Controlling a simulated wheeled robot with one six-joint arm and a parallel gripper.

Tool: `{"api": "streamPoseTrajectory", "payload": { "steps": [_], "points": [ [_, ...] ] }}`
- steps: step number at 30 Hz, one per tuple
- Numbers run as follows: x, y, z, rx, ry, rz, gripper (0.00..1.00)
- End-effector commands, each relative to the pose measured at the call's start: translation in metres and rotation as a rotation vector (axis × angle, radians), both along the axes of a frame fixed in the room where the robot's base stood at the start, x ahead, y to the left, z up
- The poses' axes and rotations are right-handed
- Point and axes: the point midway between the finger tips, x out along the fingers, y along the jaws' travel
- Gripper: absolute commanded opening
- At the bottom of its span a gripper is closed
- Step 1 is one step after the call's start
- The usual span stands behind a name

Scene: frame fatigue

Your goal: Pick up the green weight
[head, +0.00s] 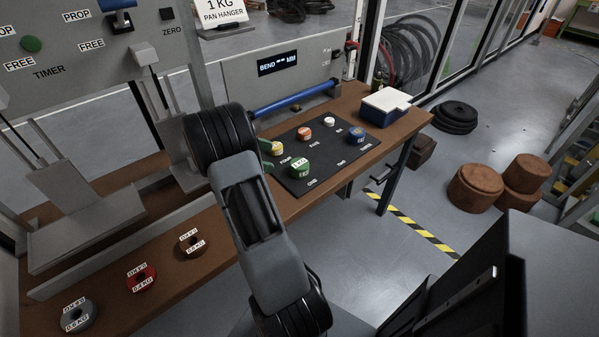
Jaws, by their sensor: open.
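The green weight (298,169) has a white top label reading about 1 KG. It stands upright on the front left part of the black mat (328,168) on the wooden bench. My arm reaches in from the bottom and covers the area left of the mat. Two green tips of my gripper (267,157) seem to show past the arm, a little left of the green weight. They are apart, with a gap to the weight, and nothing shows between them. The rest of my gripper is hidden behind my arm.
A white-lidded box (385,105) stands right. Grey (78,316), red (141,278) and brown (192,243) weights lie along the bench's front left.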

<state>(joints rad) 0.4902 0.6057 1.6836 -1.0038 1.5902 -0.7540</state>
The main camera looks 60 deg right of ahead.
Motion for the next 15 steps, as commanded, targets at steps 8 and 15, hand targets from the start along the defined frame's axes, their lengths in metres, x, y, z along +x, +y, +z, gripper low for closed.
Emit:
{"api": "streamPoseTrajectory", "payload": {
  "steps": [8,15],
  "points": [
    [-0.033,-0.027,-0.019,0.000,0.015,-0.002,0.94],
    [-0.044,-0.036,-0.025,0.000,0.013,-0.001,0.94]
  ]
}}
